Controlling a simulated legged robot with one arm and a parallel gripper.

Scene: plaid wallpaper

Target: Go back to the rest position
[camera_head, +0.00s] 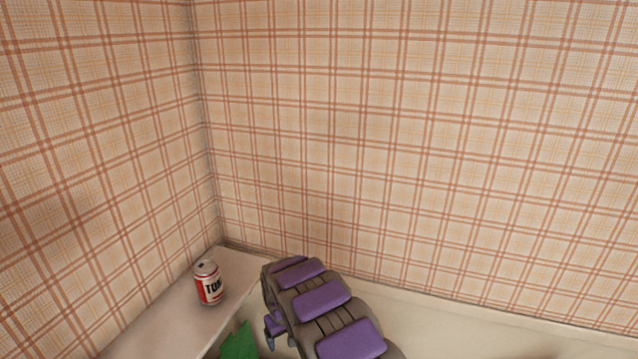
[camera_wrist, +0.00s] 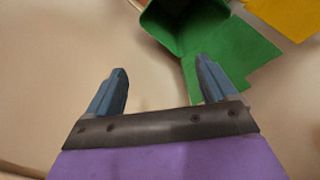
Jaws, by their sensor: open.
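My gripper (camera_wrist: 163,88) is open in the wrist view, with its two blue fingers apart and nothing between them. It points down over a pale surface, just short of a green open-topped box (camera_wrist: 185,25). In the head view my purple and grey arm reaches forward at the lower middle, and the fingers are mostly hidden there. A red and white can (camera_head: 209,284) stands upright on a pale ledge (camera_head: 180,322) to the left of the arm, apart from it.
A bit of the green box (camera_head: 240,343) shows beside my arm in the head view. A yellow piece (camera_wrist: 288,15) lies at the wrist view's top right. Plaid walls (camera_head: 400,150) meet in a corner behind the ledge. Pale floor to the right of my arm looks clear.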

